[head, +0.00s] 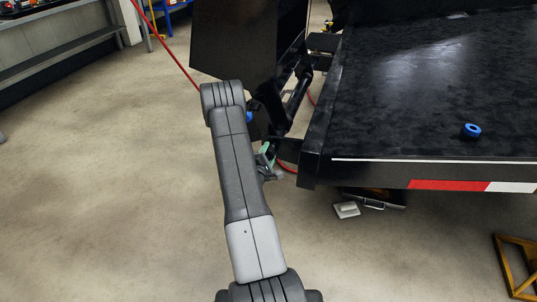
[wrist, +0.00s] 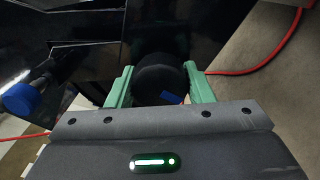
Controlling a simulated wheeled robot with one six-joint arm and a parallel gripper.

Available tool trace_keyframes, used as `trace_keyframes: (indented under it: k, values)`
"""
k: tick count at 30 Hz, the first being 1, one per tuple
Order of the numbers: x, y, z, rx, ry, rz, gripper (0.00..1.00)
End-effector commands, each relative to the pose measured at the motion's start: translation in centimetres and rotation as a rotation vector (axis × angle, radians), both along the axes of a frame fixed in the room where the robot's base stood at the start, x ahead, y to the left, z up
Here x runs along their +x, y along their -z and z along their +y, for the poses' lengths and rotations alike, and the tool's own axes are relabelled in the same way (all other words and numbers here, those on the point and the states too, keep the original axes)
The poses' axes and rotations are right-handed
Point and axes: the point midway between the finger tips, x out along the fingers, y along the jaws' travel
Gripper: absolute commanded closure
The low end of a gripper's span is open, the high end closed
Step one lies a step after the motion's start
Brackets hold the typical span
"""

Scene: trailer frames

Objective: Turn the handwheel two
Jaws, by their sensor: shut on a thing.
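A dark round part (wrist: 160,76), which looks like the handwheel, sits between the green fingers of my gripper (wrist: 160,92) in the wrist view. The fingers are shut on its two sides. A small blue mark (wrist: 171,98) shows at its near edge. In the head view my gripper (head: 267,157) is beside the front left corner of the black trailer frame, mostly behind my arm. The handwheel cannot be made out there.
The black trailer bed (head: 430,90) fills the right, with a blue ring (head: 472,130) on it. A red hose (wrist: 270,58) runs close by on the right. A blue-ended part (wrist: 20,100) is at left.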

Motion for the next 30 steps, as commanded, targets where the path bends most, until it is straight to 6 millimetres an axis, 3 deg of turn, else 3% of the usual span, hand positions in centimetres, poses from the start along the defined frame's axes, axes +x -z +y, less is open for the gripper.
trace_keyframes:
  k: [9, 26, 27, 30]
  values:
    - [-0.07, 0.13, 0.01, -0.124, -0.001, 0.043, 0.76]
    - [-0.08, 0.16, 0.02, -0.151, -0.001, 0.052, 0.76]
    - [-0.08, 0.16, 0.02, -0.151, -0.001, 0.052, 0.49]
    - [-0.07, 0.14, 0.01, -0.151, -0.001, 0.052, 0.32]
